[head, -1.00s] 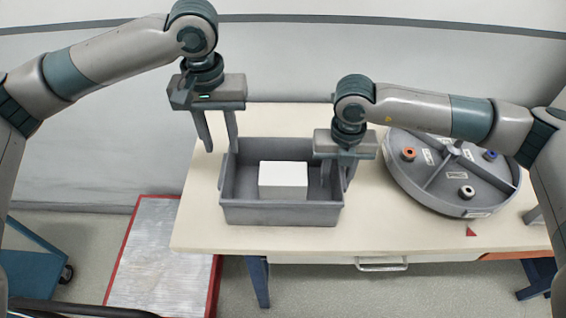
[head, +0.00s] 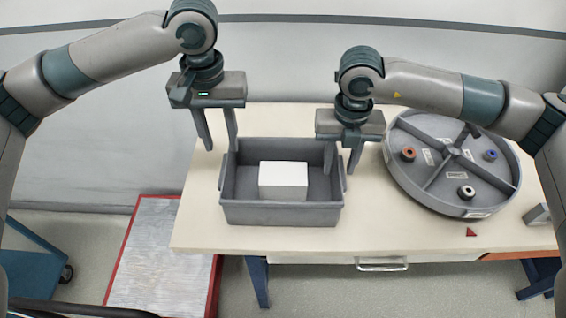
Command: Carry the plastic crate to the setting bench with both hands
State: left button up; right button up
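The grey plastic crate (head: 280,214) sits upright on a cream-topped bench (head: 400,240) and holds a white block (head: 283,180). My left gripper (head: 219,148) is open and empty, with its fingers pointing down near the crate's back left corner. My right gripper (head: 341,172) is open, its fingers pointing down on either side of the line of the crate's right wall. I cannot tell whether its tips are above the rim or beside it. Neither gripper holds the crate. I cannot tell whether this bench is the setting bench.
A round grey divided tray (head: 425,192) with several small rings stands right of the crate. A small grey block (head: 537,215) and a red triangle mark (head: 471,232) are near the front right. A red-edged metal platform (head: 160,255) lies left of the bench. The bench's front middle is clear.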

notch_tip(320, 180, up, 6)
jog(key=shift+r, duration=0.25)
pick_arm(q)
jog(key=shift+s+f, duration=0.1)
pick_arm(e)
jog(key=shift+s+f, duration=0.1)
jog(key=shift+s, duration=0.05)
dwell(0.5)
